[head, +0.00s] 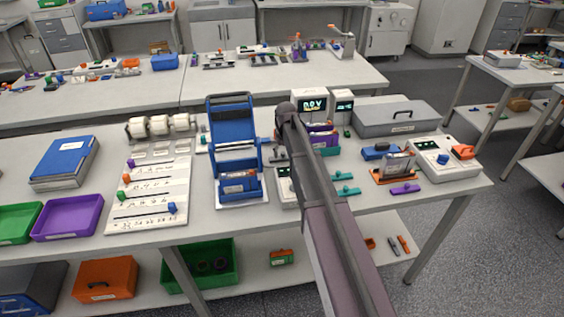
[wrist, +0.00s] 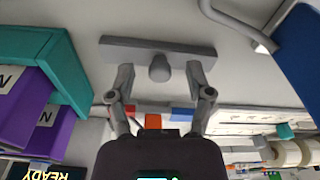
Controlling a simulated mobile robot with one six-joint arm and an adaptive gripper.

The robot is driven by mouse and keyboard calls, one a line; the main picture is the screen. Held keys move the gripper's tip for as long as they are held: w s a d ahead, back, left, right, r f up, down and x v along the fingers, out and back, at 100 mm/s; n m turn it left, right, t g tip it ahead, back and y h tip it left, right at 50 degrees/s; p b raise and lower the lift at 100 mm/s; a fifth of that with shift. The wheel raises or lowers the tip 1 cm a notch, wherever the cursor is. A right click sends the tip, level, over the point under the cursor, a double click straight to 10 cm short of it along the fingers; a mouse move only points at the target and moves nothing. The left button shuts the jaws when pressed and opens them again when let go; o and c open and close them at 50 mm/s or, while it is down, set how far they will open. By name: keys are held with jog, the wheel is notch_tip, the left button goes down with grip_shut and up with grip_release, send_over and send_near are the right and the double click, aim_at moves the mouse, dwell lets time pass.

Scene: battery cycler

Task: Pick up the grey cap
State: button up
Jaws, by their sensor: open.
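The grey cap (wrist: 158,49) shows in the wrist view as a flat grey bar with a round knob facing me. It lies against a pale surface. My gripper (wrist: 159,78) is open, with one finger on each side of the knob. A gap shows between each finger and the knob, and nothing is gripped. The fingertips are close to the bar; I cannot tell whether they touch it. In the head view my arm hides most of the gripper and the cap.
A teal and purple block (wrist: 50,75) stands left of my gripper in the wrist view. A blue panel (wrist: 300,40) is at upper right. In the head view, a blue stand (head: 233,130) is left of my arm, and a grey case (head: 396,118) is to the right.

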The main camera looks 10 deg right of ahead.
jog(key=shift+f, duration=0.3)
dwell(0.5)
grip_shut()
